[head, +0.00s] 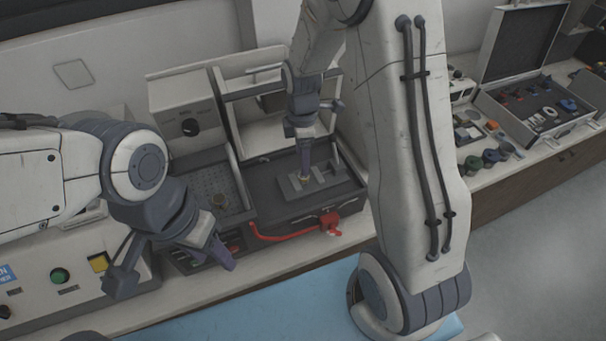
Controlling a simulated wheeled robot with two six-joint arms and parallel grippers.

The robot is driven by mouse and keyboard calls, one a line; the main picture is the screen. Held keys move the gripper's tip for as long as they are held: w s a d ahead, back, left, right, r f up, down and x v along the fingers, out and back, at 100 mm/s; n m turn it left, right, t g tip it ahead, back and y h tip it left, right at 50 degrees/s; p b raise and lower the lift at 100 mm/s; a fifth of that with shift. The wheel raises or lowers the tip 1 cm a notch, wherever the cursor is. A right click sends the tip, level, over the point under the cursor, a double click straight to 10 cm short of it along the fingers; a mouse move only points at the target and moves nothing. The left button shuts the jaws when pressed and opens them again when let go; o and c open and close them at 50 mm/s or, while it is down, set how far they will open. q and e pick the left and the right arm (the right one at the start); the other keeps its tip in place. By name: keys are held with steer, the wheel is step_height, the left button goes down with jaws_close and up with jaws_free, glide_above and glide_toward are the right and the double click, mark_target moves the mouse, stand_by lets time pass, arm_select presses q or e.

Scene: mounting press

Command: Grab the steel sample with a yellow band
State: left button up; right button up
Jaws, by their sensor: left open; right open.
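A grey holder block (290,188) sits on the dark tray of the press at the centre. A small piece with a yellowish tint (304,179) shows on it, mostly hidden by my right gripper (305,170). I take it for the steel sample with the yellow band, but it is too small to be sure. My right gripper points down, open, with its fingers right at this piece. Whether they touch it, I cannot tell. My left gripper (222,253) is open and empty, in front of the press at the left.
A small round piece (219,201) stands on the perforated plate (205,184) left of the tray. A red handle (330,222) runs along the tray's front. An open case (540,108) and several small coloured pieces (490,157) lie on the right counter. A blue mat (270,312) is in front.

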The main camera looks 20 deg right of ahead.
mark_target(304, 178)
steer(key=shift+f, duration=0.75)
steer(key=f, duration=0.1)
steer(key=f+p, duration=0.2)
steer(key=shift+s+d+f, duration=0.1)
steer(key=shift+d+f, duration=0.15)
steer(key=shift+f, duration=0.15)
steer(key=shift+f+p, duration=0.3)
steer(key=shift+f, duration=0.4)
steer(key=shift+c, duration=0.4)
jaws_close()
